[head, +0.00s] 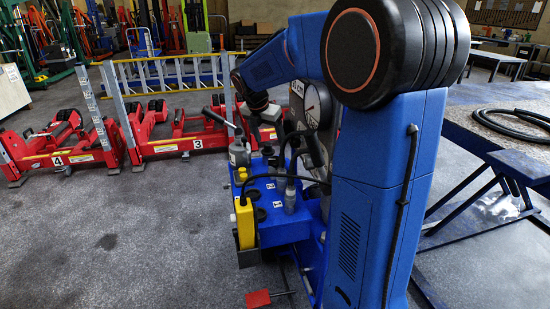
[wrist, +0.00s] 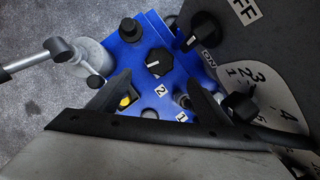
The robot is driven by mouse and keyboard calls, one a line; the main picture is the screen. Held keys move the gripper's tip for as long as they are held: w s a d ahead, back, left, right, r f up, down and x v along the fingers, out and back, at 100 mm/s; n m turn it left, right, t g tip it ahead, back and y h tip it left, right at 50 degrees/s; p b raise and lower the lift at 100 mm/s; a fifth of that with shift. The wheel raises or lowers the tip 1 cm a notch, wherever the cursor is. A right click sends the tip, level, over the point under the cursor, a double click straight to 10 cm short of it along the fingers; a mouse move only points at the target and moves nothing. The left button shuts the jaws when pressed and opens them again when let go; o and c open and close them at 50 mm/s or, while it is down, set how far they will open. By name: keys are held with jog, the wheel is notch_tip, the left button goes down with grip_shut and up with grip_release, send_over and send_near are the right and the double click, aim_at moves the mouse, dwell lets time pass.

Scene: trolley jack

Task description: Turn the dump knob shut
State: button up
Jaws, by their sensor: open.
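A black faceted knob (wrist: 159,62) with a white pointer line sits on the blue unit (wrist: 184,68) in the wrist view. It may be the dump knob; no label names it. My gripper (wrist: 157,82) is open, with its dark fingers on the near left and near right of this knob. The knob shows between and beyond the fingertips, and I see no contact. In the head view the blue unit (head: 287,232) stands beside my arm, and the knob is not clear there.
A black ON/OFF knob (wrist: 200,31) and a numbered dial (wrist: 262,95) are at the right. A grey cylinder (wrist: 92,55) with a lever is at the left. A yellow pendant (head: 245,222) hangs on the unit. Red jacks (head: 190,135) stand behind; the left floor is clear.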

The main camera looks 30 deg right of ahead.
aim_at(276, 160)
jog(key=x, duration=1)
jog(key=shift+d+f, duration=0.15)
jog(key=shift+f, duration=0.2)
jog(key=shift+c, duration=0.6)
jog(key=c, duration=1)
